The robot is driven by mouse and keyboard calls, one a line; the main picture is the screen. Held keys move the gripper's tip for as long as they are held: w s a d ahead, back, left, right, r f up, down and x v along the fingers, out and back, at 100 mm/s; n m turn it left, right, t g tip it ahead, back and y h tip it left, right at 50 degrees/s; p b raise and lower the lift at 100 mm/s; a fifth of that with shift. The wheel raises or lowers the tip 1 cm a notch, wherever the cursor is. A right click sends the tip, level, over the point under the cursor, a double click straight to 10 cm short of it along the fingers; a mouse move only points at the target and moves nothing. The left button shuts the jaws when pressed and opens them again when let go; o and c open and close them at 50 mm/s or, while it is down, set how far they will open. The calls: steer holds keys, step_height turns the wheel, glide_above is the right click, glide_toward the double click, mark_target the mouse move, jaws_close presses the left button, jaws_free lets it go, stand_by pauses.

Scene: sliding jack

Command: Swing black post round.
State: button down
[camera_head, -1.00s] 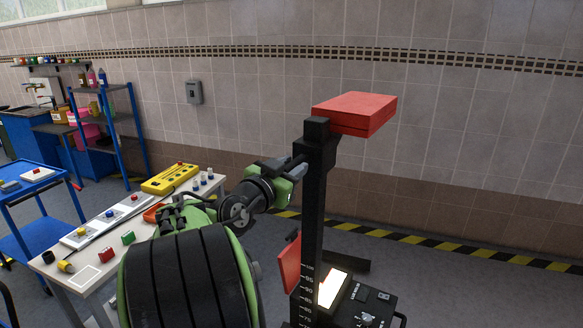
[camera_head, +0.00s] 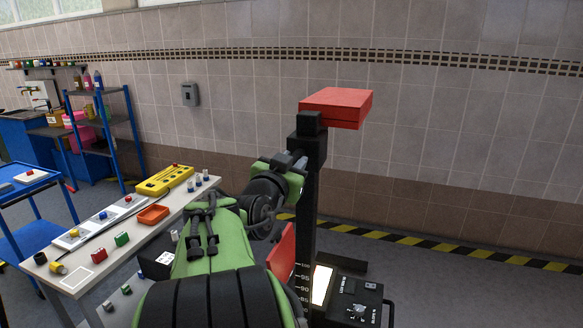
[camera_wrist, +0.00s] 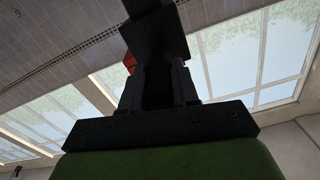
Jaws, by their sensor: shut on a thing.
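The black post (camera_head: 307,215) stands upright right of centre in the head view, with a scale of white marks low on it. A red block (camera_head: 338,107) sits at its top and sticks out to the right. My gripper (camera_head: 296,162) is at the upper part of the post, just below the dark block under the red one. In the wrist view my gripper's fingers (camera_wrist: 160,88) are closed on the dark post (camera_wrist: 154,30), and a bit of red shows to the left. The exact contact is dark and hard to make out.
A black base unit (camera_head: 358,300) with controls and a lit panel stands at the post's foot. A red panel (camera_head: 281,254) is beside it. A white workbench (camera_head: 125,235) with switches and blocks is left. Open floor lies right, before the striped wall line.

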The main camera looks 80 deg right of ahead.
steer(key=shift+w, duration=0.1)
steer(key=c, duration=0.8)
jaws_free()
steer(key=shift+c, duration=0.2)
steer(key=w+a+b, duration=0.1)
steer(key=a+b, duration=0.2)
steer(key=a, duration=1.2)
steer(key=shift+w+a+b, duration=0.2)
steer(key=shift+a+b, duration=0.1)
steer(key=shift+a, duration=0.1)
